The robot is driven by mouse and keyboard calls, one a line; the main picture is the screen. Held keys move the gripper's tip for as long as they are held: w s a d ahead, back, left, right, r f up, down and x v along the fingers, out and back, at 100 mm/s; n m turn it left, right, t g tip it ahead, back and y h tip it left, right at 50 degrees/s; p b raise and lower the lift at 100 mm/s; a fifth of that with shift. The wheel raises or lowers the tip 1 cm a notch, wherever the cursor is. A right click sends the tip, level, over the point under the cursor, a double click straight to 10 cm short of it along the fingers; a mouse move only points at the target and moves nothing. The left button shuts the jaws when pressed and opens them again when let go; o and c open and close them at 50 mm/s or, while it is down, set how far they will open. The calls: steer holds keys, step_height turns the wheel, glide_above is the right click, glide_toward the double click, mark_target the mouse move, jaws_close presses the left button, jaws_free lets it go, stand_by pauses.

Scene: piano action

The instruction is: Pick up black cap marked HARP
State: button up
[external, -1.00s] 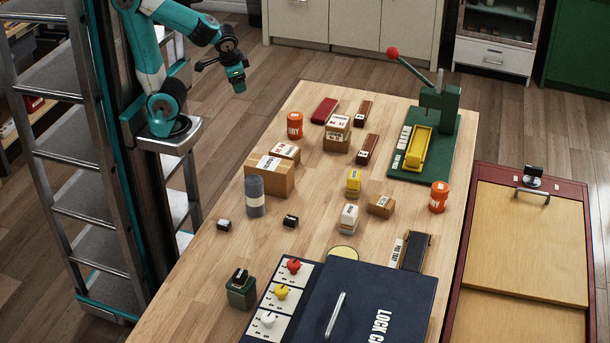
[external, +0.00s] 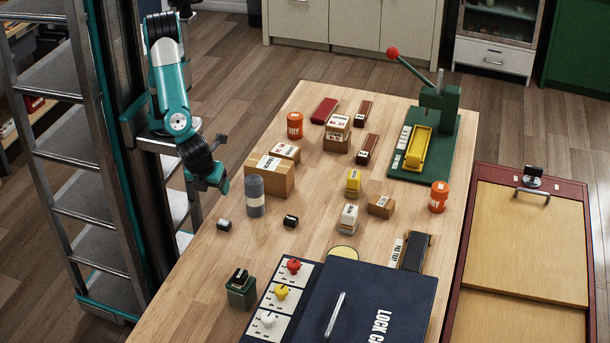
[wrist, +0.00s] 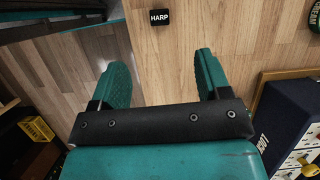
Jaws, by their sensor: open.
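A small black cap with the white word HARP (wrist: 159,18) lies on the wood table top at the top of the wrist view. My gripper (wrist: 161,63) is open and empty there, its two teal fingers spread below the cap in the picture and not around it. In the external view my gripper (external: 212,180) hangs above the table's left edge, left of a brown box.
A brown carton (external: 270,177) and a grey cylinder (external: 254,197) stand right of my gripper. A green box (external: 241,294) with a dark top and a navy case (external: 372,292) are toward the front. Bare wood surrounds the small caps.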

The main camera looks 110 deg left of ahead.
steer(key=s+d+m, duration=0.1)
glide_above(225, 221)
steer(key=d, duration=0.2)
steer(key=f, duration=1.1)
steer(key=shift+s+d+f, duration=0.15)
steer(key=shift+s+f, duration=0.2)
steer(key=shift+s, duration=0.05)
steer(key=shift+w+p+x, duration=0.15)
steer(key=shift+p+x, duration=0.1)
steer(key=shift+x, duration=1.15)
steer(key=shift+w+p+x, duration=0.15)
steer(key=shift+p+x, duration=0.1)
steer(key=shift+x, duration=1.2)
steer(key=c, duration=1)
